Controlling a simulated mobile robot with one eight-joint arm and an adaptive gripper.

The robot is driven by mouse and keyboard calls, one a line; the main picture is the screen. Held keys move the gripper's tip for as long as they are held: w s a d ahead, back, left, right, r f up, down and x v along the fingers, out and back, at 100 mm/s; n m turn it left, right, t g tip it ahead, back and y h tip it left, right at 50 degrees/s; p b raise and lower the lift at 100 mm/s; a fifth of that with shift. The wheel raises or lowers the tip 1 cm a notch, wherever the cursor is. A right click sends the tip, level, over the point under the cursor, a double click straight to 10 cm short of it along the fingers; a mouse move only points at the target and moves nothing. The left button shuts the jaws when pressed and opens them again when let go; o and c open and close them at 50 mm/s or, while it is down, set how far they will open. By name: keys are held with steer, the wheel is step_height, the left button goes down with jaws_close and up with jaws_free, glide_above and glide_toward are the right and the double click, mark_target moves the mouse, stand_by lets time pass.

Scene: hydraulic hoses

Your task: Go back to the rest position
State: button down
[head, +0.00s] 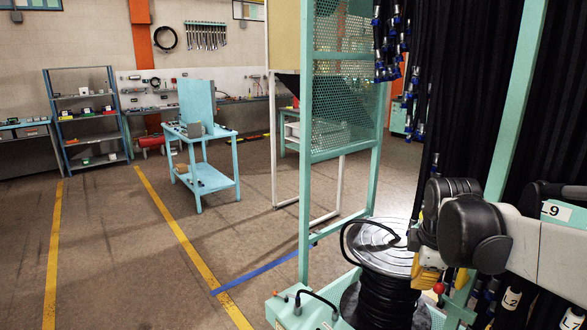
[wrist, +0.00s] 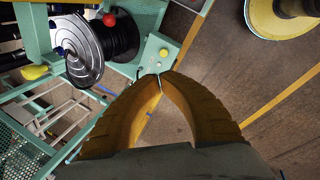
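My gripper (head: 427,280) is at the lower right of the head view, beside the black hose reel (head: 385,298) and partly hidden by my arm. In the wrist view its two yellow fingers (wrist: 160,76) curve together and their tips meet. Nothing shows between them except a narrow gap with floor behind it. The reel, with its shiny disc (wrist: 80,52), is at the upper left of the wrist view, apart from the fingertips.
Black hoses (head: 470,90) with blue fittings hang at the right, close to my arm. A green mesh frame (head: 305,170) stands left of the reel. A blue cart (head: 205,177) and a shelf (head: 85,115) stand farther back. The floor at left is clear.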

steer(key=s+a+f+m+t, duration=0.1)
steer(key=s+a+m, duration=0.3)
steer(key=s+m, duration=0.3)
steer(key=s+a+f+m+t+y+b, duration=0.1)
steer(key=s+a+f+m+t, duration=0.1)
steer(key=s+a+m, duration=0.2)
steer(key=s+m, duration=0.3)
steer(key=s, duration=0.3)
steer(key=shift+a+f+m+t, duration=0.3)
steer(key=shift+a, duration=0.1)
